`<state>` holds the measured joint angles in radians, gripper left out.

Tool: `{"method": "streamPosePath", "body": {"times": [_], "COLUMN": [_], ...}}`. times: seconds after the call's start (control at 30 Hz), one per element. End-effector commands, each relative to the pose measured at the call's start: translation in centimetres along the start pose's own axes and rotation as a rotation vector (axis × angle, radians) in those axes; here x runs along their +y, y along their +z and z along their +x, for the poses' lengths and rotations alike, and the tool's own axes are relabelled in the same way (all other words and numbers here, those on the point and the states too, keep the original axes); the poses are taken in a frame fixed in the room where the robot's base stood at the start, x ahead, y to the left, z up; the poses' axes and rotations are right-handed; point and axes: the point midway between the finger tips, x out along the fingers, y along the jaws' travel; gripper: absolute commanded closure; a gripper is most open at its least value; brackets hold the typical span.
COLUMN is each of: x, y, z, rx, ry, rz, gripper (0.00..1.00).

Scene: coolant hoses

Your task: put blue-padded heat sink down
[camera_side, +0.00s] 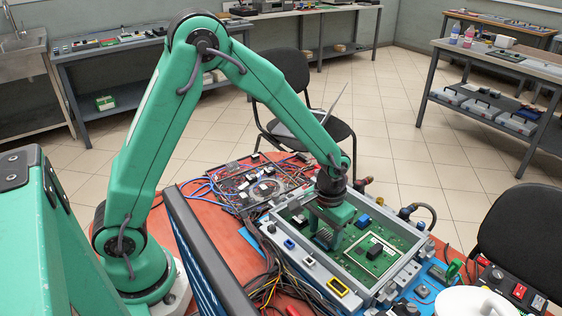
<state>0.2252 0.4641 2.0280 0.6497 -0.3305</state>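My gripper (331,232) is low over the green circuit board (384,262) inside an open grey metal case (352,290). A small dark grey finned block, which looks like the heat sink (323,237), sits at the fingertips, and the gripper appears shut on it. The green finger covers part of it. No blue pad shows on it from this side. I cannot tell whether its underside touches the board. A small blue part (362,221) stands on the board just right of the gripper.
A white square outline with a black chip (375,251) lies on the board's right half. The case walls surround the board. Cables (265,262) crowd its left side, and a bare circuit assembly (262,188) lies behind. A white round container (474,302) stands at front right.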

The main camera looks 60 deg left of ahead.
Motion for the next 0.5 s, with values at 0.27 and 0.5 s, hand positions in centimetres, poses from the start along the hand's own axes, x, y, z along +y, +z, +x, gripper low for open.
{"method": "streamPosePath", "body": {"times": [0.27, 0.5], "x": [0.0, 0.0], "y": [0.0, -0.1], "z": [-0.4, -2.4], "rx": [0.002, 0.004], "ry": [0.001, 0.001], "rz": [0.000, 0.000], "gripper": [0.45, 0.45]}}
